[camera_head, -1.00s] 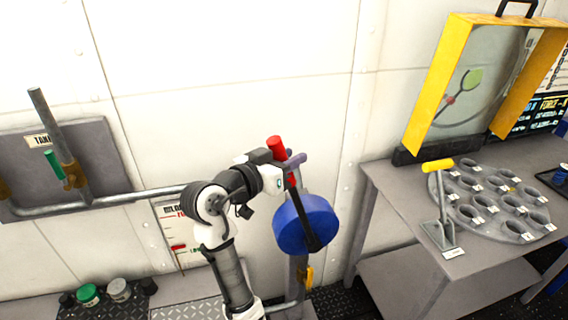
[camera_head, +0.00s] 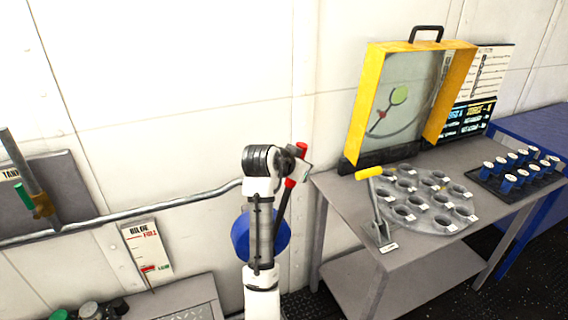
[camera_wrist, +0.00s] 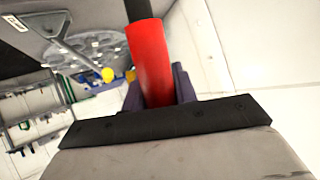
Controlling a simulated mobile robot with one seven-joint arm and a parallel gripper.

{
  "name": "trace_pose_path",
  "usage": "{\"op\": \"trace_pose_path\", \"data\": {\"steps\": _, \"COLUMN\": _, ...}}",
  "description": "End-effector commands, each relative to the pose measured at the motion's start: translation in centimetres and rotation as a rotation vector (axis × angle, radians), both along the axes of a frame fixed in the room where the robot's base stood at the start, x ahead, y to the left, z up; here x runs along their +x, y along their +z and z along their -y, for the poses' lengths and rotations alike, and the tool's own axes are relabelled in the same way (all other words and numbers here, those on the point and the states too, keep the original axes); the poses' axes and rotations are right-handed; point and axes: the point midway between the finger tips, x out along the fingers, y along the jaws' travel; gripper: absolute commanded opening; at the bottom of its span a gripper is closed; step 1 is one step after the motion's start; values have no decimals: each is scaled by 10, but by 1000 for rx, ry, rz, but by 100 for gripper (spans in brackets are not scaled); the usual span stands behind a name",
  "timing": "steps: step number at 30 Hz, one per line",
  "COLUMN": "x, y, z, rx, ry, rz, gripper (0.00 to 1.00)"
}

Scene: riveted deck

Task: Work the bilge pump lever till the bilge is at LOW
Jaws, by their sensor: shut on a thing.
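The bilge pump lever (camera_head: 281,207) is a dark rod with a red grip, beside a blue drum (camera_head: 240,238) partly hidden by my arm. The lever leans to the right at its top. My gripper (camera_head: 304,168) is shut on the red grip, which shows above and below it. In the wrist view the red grip (camera_wrist: 149,55) stands between my purple fingers. The bilge gauge (camera_head: 138,247) on the wall has FULL in red near its top. Its red pointer (camera_head: 148,269) is low, beside the LOW label; exact alignment is too small to tell.
A grey table (camera_head: 345,210) on the right bears a round plate with holes (camera_head: 432,207), a yellow-handled lever (camera_head: 376,205) and a yellow-framed screen (camera_head: 362,110). A pipe (camera_head: 130,223) runs along the wall on the left. Jars (camera_head: 90,309) stand at lower left.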

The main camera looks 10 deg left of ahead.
Motion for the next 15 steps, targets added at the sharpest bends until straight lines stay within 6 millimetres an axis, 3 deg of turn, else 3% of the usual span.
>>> {"op": "trace_pose_path", "data": {"steps": 6, "x": 14, "y": -7, "z": 22, "rx": 68, "ry": -7, "rz": -43, "gripper": 0}}
{"op": "trace_pose_path", "data": {"steps": 15, "x": 19, "y": -13, "z": 29, "rx": 95, "ry": -6, "rz": -62, "gripper": 0}}
